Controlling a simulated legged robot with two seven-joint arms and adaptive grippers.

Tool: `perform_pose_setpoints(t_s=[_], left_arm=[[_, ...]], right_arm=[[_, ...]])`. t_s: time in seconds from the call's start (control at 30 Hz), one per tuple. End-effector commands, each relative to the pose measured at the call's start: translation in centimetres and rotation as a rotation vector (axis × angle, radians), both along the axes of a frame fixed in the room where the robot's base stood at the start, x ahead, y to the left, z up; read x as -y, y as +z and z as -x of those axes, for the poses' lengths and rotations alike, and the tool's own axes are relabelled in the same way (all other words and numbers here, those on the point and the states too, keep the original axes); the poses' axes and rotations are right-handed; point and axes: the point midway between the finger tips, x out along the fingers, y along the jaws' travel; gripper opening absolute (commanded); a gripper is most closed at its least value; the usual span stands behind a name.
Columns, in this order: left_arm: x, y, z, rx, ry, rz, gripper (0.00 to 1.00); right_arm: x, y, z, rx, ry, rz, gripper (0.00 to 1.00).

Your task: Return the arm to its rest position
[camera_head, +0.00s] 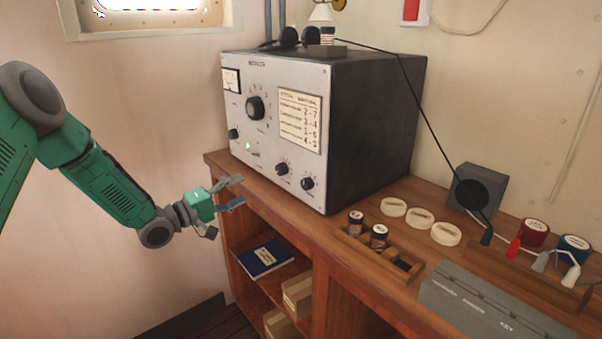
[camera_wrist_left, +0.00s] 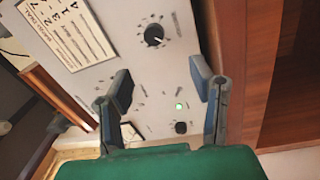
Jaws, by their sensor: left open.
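My left arm comes in from the left in the head view, its green links reaching to the left end of the wooden desk. My left gripper (camera_head: 232,192) is open and empty, in front of the lower left part of the grey radio set (camera_head: 375,120). In the left wrist view the two fingers of my left gripper (camera_wrist_left: 165,95) stand apart with nothing between them. Behind them is the radio's front panel (camera_wrist_left: 150,85), with a dark knob and a lit green lamp (camera_wrist_left: 179,106). My right gripper is not in view.
The desk (camera_head: 330,225) bears a wooden rack (camera_head: 395,272) with two dark jars, several pale discs (camera_head: 420,218), a speaker (camera_head: 478,190) and a grey box (camera_head: 490,305). A blue book (camera_head: 265,257) and boxes lie on the shelves below.

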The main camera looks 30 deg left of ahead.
Motion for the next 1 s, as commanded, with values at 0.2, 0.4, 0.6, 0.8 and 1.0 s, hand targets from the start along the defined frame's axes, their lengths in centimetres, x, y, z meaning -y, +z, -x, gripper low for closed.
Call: perform_pose_setpoints(t_s=[0.2, 0.4, 0.6, 0.8, 1.0], left_arm=[[0.6, -0.6, 0.0, -0.014, 0.001, -0.016, 0.50], [7.4, -7.6, 1.1, -0.179, 0.002, -0.227, 0.50], [15.5, -18.3, 8.5, -0.459, -0.106, -0.608, 0.50], [19.7, -26.2, 20.9, -0.717, -0.354, -0.990, 0.50], [20.2, -29.0, 32.4, -0.897, -0.636, -1.273, 0.50]], right_arm=[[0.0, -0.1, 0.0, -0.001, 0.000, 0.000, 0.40], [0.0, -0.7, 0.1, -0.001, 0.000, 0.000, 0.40], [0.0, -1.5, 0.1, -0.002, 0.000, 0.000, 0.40], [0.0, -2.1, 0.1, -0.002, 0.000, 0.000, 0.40], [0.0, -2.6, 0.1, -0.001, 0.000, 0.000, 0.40]])
